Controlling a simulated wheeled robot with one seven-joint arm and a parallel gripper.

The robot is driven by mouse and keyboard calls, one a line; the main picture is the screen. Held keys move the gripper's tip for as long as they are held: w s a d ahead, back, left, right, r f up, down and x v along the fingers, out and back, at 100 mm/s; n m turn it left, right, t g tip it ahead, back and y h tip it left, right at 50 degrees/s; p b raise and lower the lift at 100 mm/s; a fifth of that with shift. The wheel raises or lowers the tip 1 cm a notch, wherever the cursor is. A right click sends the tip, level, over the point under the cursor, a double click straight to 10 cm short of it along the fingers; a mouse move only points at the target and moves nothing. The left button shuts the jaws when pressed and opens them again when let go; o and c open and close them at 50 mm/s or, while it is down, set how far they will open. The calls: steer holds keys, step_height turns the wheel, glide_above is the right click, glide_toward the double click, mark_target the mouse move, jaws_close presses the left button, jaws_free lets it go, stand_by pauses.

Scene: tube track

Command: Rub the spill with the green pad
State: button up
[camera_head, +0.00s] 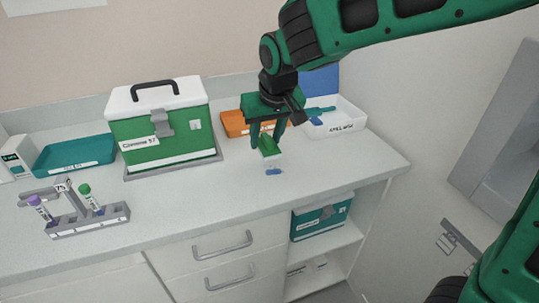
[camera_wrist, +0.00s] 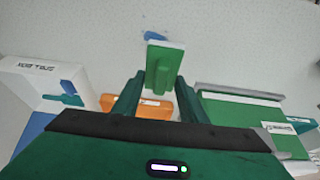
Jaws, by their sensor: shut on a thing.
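The green pad (camera_head: 267,146) has a green grip on top and a white layer beneath. My gripper (camera_head: 268,137) is shut on its grip, fingers pointing down, over the counter near its right part. The pad also shows between the fingers in the wrist view (camera_wrist: 163,65). The spill (camera_head: 274,172) is a small blue patch on the pale counter, just in front of the pad in the head view. In the wrist view the spill (camera_wrist: 154,36) lies just beyond the pad, partly hidden by it. Whether the pad touches the counter is hard to tell.
A green cooler (camera_head: 160,136) with a white lid stands left of my gripper. An orange tray (camera_head: 234,124) and an open white box (camera_head: 345,123) are behind it. A teal tray (camera_head: 75,155) and a tube rack (camera_head: 90,224) are farther left. The counter front is clear around the spill.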

steer(key=shift+s+f, duration=0.2)
steer(key=shift+s, duration=0.1)
